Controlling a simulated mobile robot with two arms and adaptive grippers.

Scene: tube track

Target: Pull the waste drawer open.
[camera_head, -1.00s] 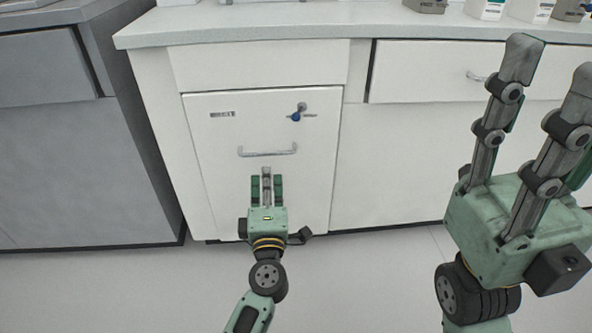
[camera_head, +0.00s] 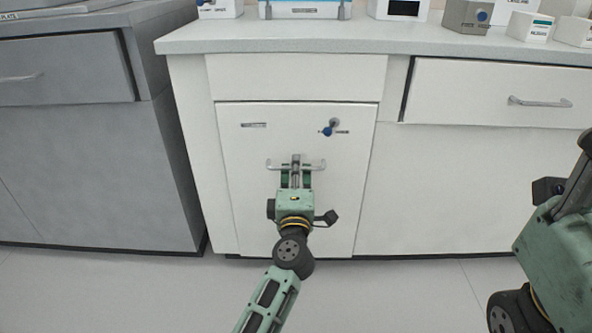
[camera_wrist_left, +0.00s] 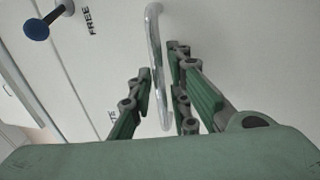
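The waste drawer (camera_head: 240,180) is a tall white front in the cabinet's lower middle. It looks shut, flush with the cabinet. Its silver bar handle (camera_head: 318,165) also shows in the left wrist view (camera_wrist_left: 154,35). My left gripper (camera_head: 296,165) is at the handle's middle. In the left wrist view its fingers (camera_wrist_left: 160,85) stand apart, one on each side of the bar, with small gaps. A blue-knobbed latch (camera_head: 327,131) sits above the handle; its knob also shows in the left wrist view (camera_wrist_left: 36,29), near the word FREE. My right gripper (camera_head: 572,200) is cut off at the right edge, fingertips out of view.
A grey cabinet (camera_head: 90,170) stands on the left. A closed drawer with a handle (camera_head: 540,101) is on the right. Boxes and devices stand on the countertop (camera_head: 300,38). The floor (camera_head: 400,295) in front is clear.

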